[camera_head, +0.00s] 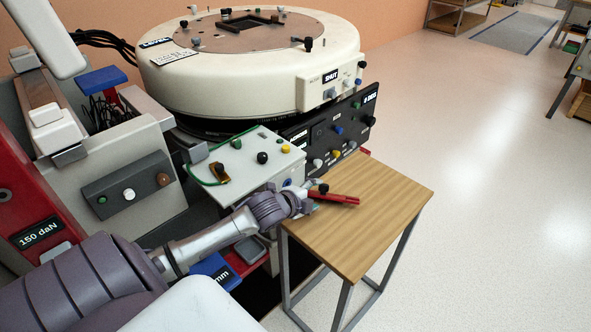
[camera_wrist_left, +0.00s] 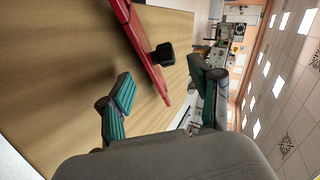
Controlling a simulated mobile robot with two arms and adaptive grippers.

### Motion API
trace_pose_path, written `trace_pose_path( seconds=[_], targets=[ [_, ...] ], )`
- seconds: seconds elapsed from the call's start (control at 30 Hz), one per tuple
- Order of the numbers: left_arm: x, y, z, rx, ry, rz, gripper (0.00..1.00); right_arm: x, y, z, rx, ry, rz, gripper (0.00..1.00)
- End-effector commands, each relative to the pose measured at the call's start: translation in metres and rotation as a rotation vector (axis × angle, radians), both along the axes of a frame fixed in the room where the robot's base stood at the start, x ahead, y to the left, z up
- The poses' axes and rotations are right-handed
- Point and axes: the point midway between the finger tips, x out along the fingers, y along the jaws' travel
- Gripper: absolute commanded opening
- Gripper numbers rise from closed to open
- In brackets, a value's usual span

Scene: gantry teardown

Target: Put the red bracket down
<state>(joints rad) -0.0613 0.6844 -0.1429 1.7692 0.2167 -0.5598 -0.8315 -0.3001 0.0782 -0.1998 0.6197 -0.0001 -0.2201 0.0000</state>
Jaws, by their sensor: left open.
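The red bracket (camera_head: 338,198) is at the left part of the wooden table (camera_head: 370,225), a long red bar with a black knob on it. It also shows in the left wrist view (camera_wrist_left: 143,50), passing between the two green-padded fingers. My left gripper (camera_head: 314,191) is at the bracket's left end, over the table. In the left wrist view the fingers (camera_wrist_left: 167,82) are spread, with a gap between each finger and the bar. The bracket seems to lie on the tabletop, though its underside is hidden. My right gripper is not in view.
A white box with coloured knobs (camera_head: 250,158) stands left of the table, with a dark control panel (camera_head: 330,132) behind. A large cream ring-shaped machine (camera_head: 210,85) fills the back. Most of the tabletop is bare. Open floor (camera_head: 480,170) lies to the right.

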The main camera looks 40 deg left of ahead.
Motion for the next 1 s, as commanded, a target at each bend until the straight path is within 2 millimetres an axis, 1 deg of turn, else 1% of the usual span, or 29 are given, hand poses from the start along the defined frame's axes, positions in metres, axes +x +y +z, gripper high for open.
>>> trace_pose_path(
  seconds=[0.03,0.2,0.3,0.4,0.5,0.6,1.0],
  targets=[
    [-0.014,0.003,0.004,0.006,0.006,-0.003,0.64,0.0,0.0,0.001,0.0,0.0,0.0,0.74],
    [-0.051,0.002,0.025,0.003,0.004,-0.004,0.64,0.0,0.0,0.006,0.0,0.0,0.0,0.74],
    [-0.068,0.002,0.034,0.001,0.004,-0.002,0.64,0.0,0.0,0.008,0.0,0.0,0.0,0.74],
    [-0.081,0.003,0.04,0.002,0.003,-0.001,0.64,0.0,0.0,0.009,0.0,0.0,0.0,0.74],
    [-0.089,0.002,0.045,0.001,0.002,0.0,0.64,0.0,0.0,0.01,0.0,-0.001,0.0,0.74],
    [-0.093,0.002,0.048,0.001,0.001,0.0,0.64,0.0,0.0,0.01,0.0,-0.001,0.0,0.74],
    [-0.094,0.002,0.049,0.001,0.0,0.0,0.64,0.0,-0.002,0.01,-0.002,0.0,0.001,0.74]
  ],
)
